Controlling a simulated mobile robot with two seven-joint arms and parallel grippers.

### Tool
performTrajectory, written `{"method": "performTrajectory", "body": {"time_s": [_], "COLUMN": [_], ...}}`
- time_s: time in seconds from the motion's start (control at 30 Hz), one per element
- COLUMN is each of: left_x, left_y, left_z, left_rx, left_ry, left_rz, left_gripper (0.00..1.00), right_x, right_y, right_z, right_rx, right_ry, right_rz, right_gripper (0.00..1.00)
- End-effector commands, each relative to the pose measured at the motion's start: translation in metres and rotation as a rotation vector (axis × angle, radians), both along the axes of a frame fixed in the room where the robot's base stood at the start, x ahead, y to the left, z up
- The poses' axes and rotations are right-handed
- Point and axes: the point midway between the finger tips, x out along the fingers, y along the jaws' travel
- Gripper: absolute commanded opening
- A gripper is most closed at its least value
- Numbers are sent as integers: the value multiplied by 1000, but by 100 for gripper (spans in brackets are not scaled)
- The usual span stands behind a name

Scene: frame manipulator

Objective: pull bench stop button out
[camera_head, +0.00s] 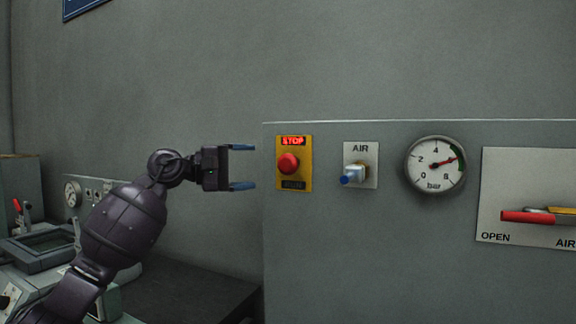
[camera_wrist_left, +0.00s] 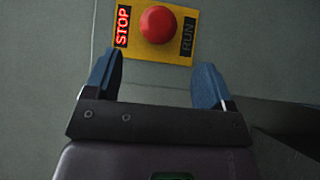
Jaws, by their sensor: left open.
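The bench stop button (camera_head: 288,163) is a red mushroom knob on a yellow plate (camera_head: 305,165) at the left end of a grey panel. The plate has a lit red STOP label (camera_head: 292,141) above the knob and a dark RUN label below it. My left gripper (camera_head: 242,167) is open and empty, to the left of the plate, with its blue fingers pointing right towards it. In the left wrist view the red knob (camera_wrist_left: 158,24) lies ahead of and between the open fingers (camera_wrist_left: 160,80), apart from them. My right gripper is not in view.
Right of the button are a blue-tipped AIR valve (camera_head: 354,174), a round pressure gauge (camera_head: 435,164) and a red-handled lever (camera_head: 527,217) on a white plate. Other bench equipment (camera_head: 45,245) stands at the lower left. The wall space above my left gripper is clear.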

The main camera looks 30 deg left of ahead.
Motion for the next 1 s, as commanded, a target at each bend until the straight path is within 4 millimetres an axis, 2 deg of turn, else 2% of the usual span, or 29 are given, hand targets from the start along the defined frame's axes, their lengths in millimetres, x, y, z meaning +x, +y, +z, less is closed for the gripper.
{"method": "performTrajectory", "body": {"time_s": [0.2, 0.53, 0.7, 1.0], "left_x": [24, 62, 71, 74], "left_y": [-23, -56, -64, -66], "left_z": [4, 3, 1, 1], "left_rx": [-5, -6, -4, -4], "left_ry": [-3, -2, 1, 1], "left_rz": [-3, -1, 0, 0], "left_gripper": [77, 77, 77, 77], "right_x": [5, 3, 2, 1], "right_y": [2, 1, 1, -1], "right_z": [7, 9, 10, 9], "right_rx": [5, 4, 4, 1], "right_ry": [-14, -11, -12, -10], "right_rz": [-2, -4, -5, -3], "right_gripper": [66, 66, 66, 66]}}
